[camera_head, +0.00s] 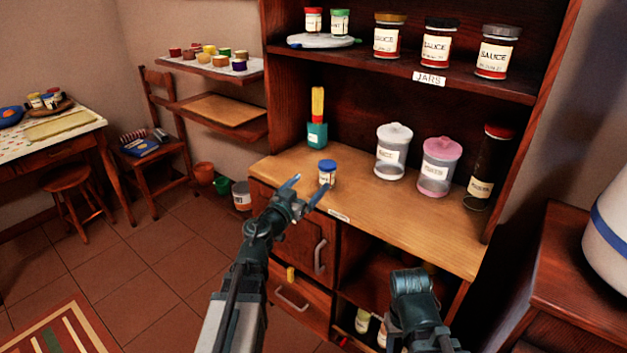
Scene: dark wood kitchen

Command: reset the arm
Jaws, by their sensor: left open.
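My left gripper (306,189) is open at the front edge of the cabinet's wooden counter (362,201). Its two fingers point up and away from me. A small jar with a blue lid (327,172) stands upright on the counter, just beyond and beside the right finger. I cannot tell whether the finger touches it. Nothing shows held between the fingers. My right arm (414,300) comes in from the bottom, in front of the lower open shelf. Its fingers cannot be made out.
On the counter stand a teal holder (317,135), a white-lidded canister (393,153), a pink-lidded canister (437,168) and a tall dark jar (487,168). Sauce jars (436,45) fill the shelf above. Drawer handles (319,257) stick out below. Open floor (150,270) lies to the left.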

